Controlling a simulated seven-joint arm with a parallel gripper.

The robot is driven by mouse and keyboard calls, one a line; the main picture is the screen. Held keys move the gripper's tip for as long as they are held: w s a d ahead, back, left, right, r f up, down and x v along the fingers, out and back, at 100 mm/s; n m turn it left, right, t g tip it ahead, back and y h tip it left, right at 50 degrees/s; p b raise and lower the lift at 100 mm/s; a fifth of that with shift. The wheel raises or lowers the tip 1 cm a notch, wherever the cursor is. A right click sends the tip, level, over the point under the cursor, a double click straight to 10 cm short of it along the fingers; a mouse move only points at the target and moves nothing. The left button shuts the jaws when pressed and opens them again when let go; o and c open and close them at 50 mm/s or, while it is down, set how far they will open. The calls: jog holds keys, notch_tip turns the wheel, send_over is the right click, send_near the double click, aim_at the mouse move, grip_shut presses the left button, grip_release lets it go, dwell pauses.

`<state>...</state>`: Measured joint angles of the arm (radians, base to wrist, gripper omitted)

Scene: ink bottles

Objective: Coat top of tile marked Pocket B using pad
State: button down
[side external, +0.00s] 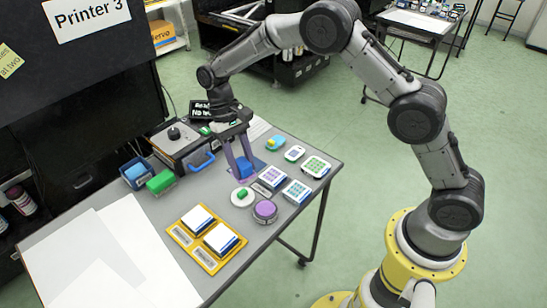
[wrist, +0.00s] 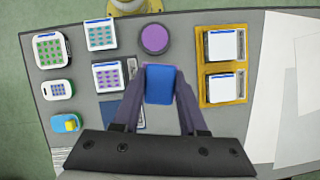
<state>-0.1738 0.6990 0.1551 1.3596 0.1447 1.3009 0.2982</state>
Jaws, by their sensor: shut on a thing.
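My gripper (wrist: 158,90) is shut on a blue block-shaped pad (wrist: 159,84), held between its two long purple-grey fingers. In the side view the gripper (side external: 240,165) holds the pad (side external: 246,167) over the table; its exact height is unclear. Two white-topped tiles with blue edges sit in a yellow tray (side external: 208,263): a far one (side external: 198,218) and a near one (side external: 220,238). In the wrist view the tiles (wrist: 224,44) (wrist: 227,87) lie right of the pad, apart from it. Grey label plates lie beside them; their lettering is too small to read.
A blue bin (side external: 135,172) and green block (side external: 160,181) stand left. White sheets (side external: 130,250) cover the left end.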

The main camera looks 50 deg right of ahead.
jog(key=s+a+r+n, duration=0.1)
jog(key=a+n, duration=0.1)
jog(key=a, duration=1.1)
jog(key=shift+h, duration=0.4)
jog(key=shift+s+a+f, duration=0.1)
jog(key=shift+a+f, duration=0.1)
jog(key=shift+f, duration=1.35)
jog(key=shift+s+a+f, duration=0.1)
jog(key=shift+a+f, duration=0.05)
jog(key=shift+f, duration=1.4)
jog(key=shift+f, duration=1)
jog(key=shift+s, duration=0.1)
jog(key=shift+s+r, duration=0.15)
jog(key=shift+s, duration=2.95)
jog(key=shift+s+f, duration=0.15)
jog(key=shift+f, duration=0.05)
jog(key=shift+w+r, duration=0.1)
jog(key=shift+w, duration=3.25)
